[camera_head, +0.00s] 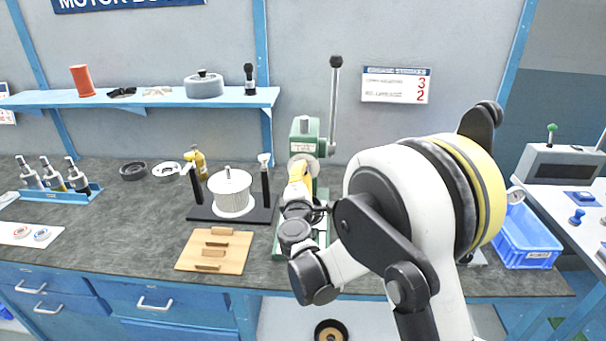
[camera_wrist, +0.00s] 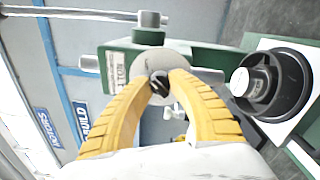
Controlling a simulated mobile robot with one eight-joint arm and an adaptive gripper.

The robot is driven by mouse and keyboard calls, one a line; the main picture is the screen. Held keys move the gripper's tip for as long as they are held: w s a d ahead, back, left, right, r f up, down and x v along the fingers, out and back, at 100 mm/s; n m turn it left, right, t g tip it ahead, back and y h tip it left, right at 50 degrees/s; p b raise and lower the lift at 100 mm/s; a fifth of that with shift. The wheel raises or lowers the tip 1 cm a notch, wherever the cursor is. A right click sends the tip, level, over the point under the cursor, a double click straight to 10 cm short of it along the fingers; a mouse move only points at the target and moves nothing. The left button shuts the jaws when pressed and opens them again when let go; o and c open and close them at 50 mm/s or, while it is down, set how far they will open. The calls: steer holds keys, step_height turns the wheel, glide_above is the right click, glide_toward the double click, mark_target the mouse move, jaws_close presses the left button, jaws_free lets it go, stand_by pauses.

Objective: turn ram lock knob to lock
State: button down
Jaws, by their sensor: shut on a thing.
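The ram lock knob (camera_wrist: 159,86) is a small dark knob in front of a round grey plate on the green press (camera_wrist: 200,55). My gripper (camera_wrist: 160,76) has its two yellow fingers closed around the knob from both sides in the wrist view. In the head view the green press (camera_head: 304,128) stands on the bench, and my gripper (camera_head: 299,172) reaches its front from the near side. The knob is hidden there behind my gripper and arm. I cannot tell the knob's lock marking or angle.
A long lever (camera_head: 334,100) rises beside the press head. A black cylindrical part (camera_wrist: 270,83) is close to the right of my fingers. A white-and-black spool stand (camera_head: 231,190) and a wooden board (camera_head: 214,250) lie left of the press. A blue bin (camera_head: 527,238) stands right.

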steer(key=shift+m, duration=0.5)
steer(key=c, duration=1.2)
jaws_free()
steer(key=shift+d, duration=0.1)
steer(key=shift+o, duration=0.2)
steer(key=shift+s, duration=0.1)
steer(key=s, duration=1.1)
steer(key=shift+s+a+f, duration=0.25)
steer(key=shift+s+f, duration=0.15)
